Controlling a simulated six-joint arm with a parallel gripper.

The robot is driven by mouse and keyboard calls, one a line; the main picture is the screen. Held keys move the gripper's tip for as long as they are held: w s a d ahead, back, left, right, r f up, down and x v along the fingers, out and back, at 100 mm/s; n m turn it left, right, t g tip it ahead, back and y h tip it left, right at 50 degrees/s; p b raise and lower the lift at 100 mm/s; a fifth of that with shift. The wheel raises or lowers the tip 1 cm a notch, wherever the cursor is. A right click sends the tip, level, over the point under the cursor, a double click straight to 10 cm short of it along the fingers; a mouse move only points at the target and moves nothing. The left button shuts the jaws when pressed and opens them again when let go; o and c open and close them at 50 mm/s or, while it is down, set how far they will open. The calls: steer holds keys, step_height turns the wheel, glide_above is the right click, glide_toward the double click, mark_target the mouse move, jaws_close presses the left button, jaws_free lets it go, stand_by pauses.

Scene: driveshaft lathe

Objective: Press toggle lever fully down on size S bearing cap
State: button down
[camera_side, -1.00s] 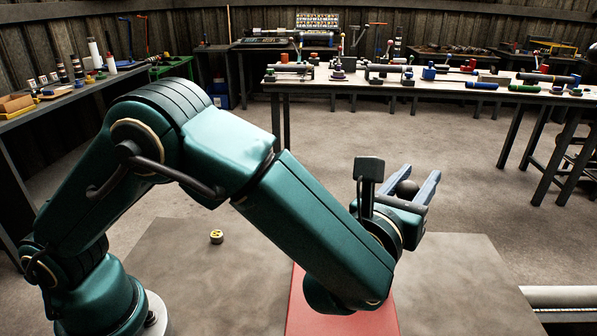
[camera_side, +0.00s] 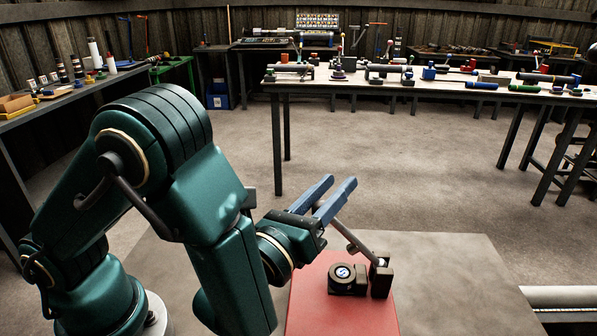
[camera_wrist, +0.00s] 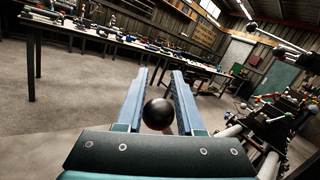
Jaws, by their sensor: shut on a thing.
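The size S bearing cap (camera_side: 347,279) is a dark round piece with a pale S mark, lying on a red plate (camera_side: 345,315) in the side view. A dark block (camera_side: 382,277) stands at its right. The grey toggle lever (camera_side: 356,239) rises from this block, slanting up and left over the cap. My gripper (camera_side: 336,198) is at the lever's upper end, its blue fingers pointing up and right. In the wrist view the black ball knob (camera_wrist: 158,114) sits between the fingers of my gripper (camera_wrist: 162,92), which is shut on it. The side view hides the knob.
A long workbench (camera_side: 430,88) with tools and parts stands behind. Another bench (camera_side: 75,92) stands at the left. The grey floor mat (camera_side: 450,290) right of the red plate is clear. A pale tube (camera_side: 560,297) lies at the lower right.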

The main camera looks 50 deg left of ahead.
steer(key=shift+s+a+f, duration=0.45)
steer(key=shift+a+f, duration=0.05)
steer(key=shift+f, duration=0.15)
steer(key=c, duration=0.5)
jaws_free()
